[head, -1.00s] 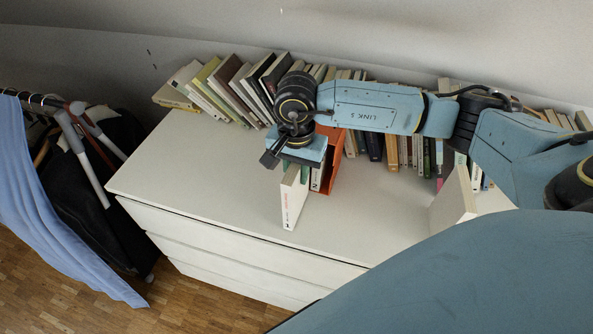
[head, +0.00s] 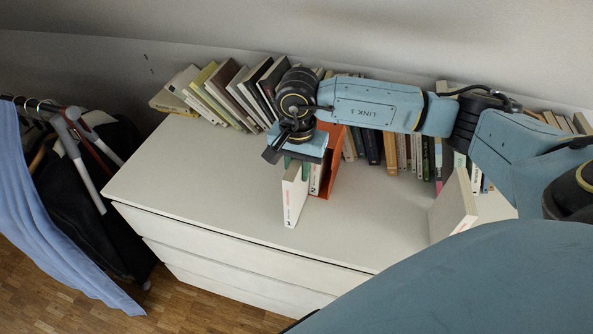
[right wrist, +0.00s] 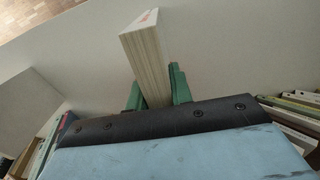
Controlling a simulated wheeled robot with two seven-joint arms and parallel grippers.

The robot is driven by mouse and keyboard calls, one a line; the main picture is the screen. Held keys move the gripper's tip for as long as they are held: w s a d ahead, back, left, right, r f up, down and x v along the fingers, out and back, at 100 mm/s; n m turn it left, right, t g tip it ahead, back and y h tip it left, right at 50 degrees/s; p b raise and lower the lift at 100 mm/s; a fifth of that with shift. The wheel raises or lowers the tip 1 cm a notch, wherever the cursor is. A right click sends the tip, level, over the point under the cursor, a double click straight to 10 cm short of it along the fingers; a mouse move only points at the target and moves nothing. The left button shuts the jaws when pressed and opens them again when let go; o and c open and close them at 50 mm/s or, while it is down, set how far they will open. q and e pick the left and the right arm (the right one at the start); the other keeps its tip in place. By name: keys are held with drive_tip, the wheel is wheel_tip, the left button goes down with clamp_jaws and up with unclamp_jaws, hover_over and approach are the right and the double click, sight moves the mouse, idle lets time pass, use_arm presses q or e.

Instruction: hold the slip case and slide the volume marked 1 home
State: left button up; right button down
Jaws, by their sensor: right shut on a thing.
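A white book (head: 292,201) with red lettering and a dark mark on its spine stands upright on the cabinet top, held by my right gripper (head: 298,164). The green fingers are shut on its two sides, and the right wrist view shows its pale page edges (right wrist: 147,57) between them. The orange slip case (head: 331,168) stands just to the right and behind, partly hidden by the gripper. Another pale volume (head: 317,180) sits in the case. The held book sticks out in front of that volume; whether it is partly in the case is hidden. The volume numbers are too small to read. My left gripper is out of view.
A row of books (head: 232,88) lines the wall behind. A thick pale book or block (head: 454,205) stands on the right of the white cabinet top (head: 200,170). Left of the held book the top is clear. Clothes on a rail hang left of the cabinet.

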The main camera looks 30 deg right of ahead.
drive_tip(key=shift+w+d+b, duration=0.6)
drive_tip(key=shift+w+d, duration=0.1)
drive_tip(key=shift+d, duration=0.25)
drive_tip(key=shift+w+d+b, duration=0.55)
drive_tip(key=shift+w+d, duration=0.1)
drive_tip(key=shift+d, duration=0.25)
drive_tip(key=c, duration=1.2)
unclamp_jaws()
drive_tip(key=shift+o, duration=0.2)
wheel_tip(320, 180, up, 13)
drive_tip(key=shift+f+p, duration=0.2)
drive_tip(key=shift+p, duration=0.1)
drive_tip(key=shift+r, duration=0.4)
